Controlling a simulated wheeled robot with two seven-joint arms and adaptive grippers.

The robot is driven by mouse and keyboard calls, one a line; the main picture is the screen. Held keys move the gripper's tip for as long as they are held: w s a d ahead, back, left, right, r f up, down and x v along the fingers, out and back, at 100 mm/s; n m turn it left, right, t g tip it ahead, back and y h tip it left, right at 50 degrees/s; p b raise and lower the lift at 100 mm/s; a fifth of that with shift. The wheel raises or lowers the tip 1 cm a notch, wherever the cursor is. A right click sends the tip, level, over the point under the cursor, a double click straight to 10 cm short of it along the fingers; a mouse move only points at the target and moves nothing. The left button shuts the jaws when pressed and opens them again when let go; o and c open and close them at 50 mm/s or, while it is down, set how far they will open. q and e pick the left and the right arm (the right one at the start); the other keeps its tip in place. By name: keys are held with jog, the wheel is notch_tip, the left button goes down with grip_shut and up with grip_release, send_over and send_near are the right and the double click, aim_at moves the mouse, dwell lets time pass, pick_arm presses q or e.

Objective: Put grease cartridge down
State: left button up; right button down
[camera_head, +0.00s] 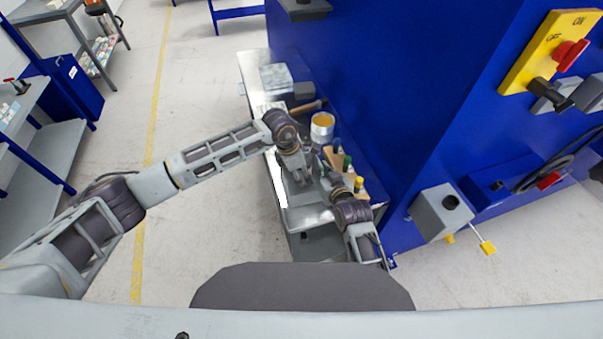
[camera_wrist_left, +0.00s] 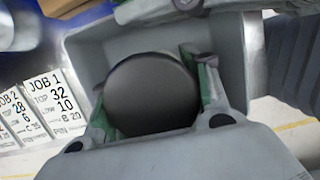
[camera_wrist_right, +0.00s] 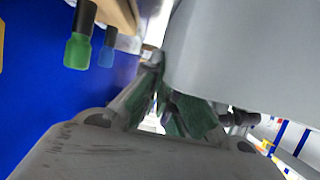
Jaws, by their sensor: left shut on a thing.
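The grease cartridge (camera_wrist_left: 150,95) shows in the left wrist view as a dark round end between two green-padded fingers. My left gripper (camera_head: 303,178) is shut on it, above or inside a grey bin (camera_wrist_left: 92,62); I cannot tell whether the cartridge touches the bin's floor. In the head view the cartridge is hidden by the arms. My right gripper (camera_wrist_right: 168,105) shows green pads close together with nothing visible between them, beside a large pale grey surface. In the head view it is close to the left gripper, its tips hidden.
On the bench (camera_head: 254,68) lie a clear box (camera_head: 275,76), a hammer (camera_head: 308,106) and an open can (camera_head: 322,122). A wooden rack (camera_head: 336,158) holds colour-handled tools. Job cards (camera_wrist_left: 45,97) lie beside the bin. The blue machine (camera_head: 390,90) closes off the right side.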

pick_arm(q)
jog(key=shift+f, duration=0.15)
jog(key=o, duration=1.2)
jog(key=shift+f, duration=0.1)
jog(key=v, duration=1.2)
pick_arm(e)
jog(key=c, duration=1.6)
grip_release()
jog(key=shift+o, duration=0.2)
jog(key=shift+s, duration=0.1)
